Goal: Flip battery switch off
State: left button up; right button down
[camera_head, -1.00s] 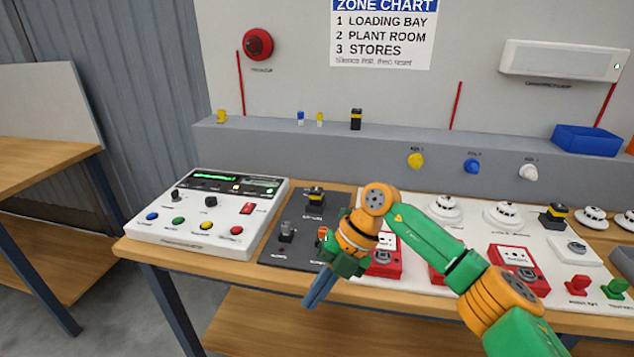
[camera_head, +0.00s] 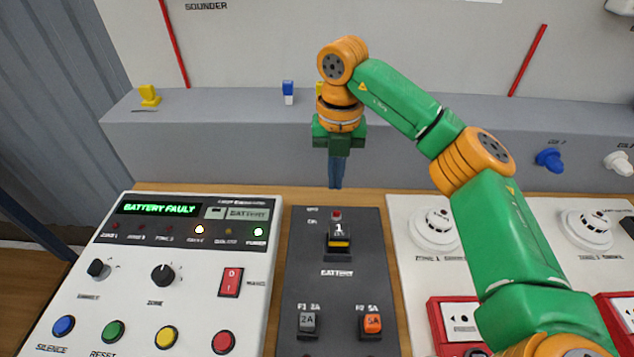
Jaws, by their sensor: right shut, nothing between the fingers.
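A dark panel (camera_head: 296,285) lies on the bench beside the white control panel. Near its back edge stands a black block with a yellow band (camera_head: 338,240), marked 1 and labelled as battery, with a small red lamp behind it. I cannot tell whether this block is the battery switch or which position it is in. The control panel's green display (camera_head: 160,208) reads BATTERY FAULT. My right gripper (camera_head: 336,186) points down, shut and empty, appearing beyond the block near the bench's back edge, apart from it. My left gripper is not in view.
The white control panel (camera_head: 120,265) carries a red rocker switch (camera_head: 231,282), two knobs and several coloured buttons. A grey fuse (camera_head: 308,322) and an orange fuse (camera_head: 371,324) sit at the dark panel's front. Detectors and red call points stand right, partly behind my arm.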

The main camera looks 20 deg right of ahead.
aim_at(336, 214)
jog(key=f, duration=0.3)
jog(key=s+f+p, duration=0.1)
jog(key=f, duration=0.1)
jog(key=f+p, duration=0.1)
jog(key=f, duration=0.2)
jog(key=shift+s+f, duration=0.3)
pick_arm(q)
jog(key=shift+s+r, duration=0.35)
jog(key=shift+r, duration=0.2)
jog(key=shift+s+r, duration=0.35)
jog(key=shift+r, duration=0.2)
pick_arm(e)
jog(key=shift+w+f, duration=0.1)
jog(key=shift+f, duration=0.35)
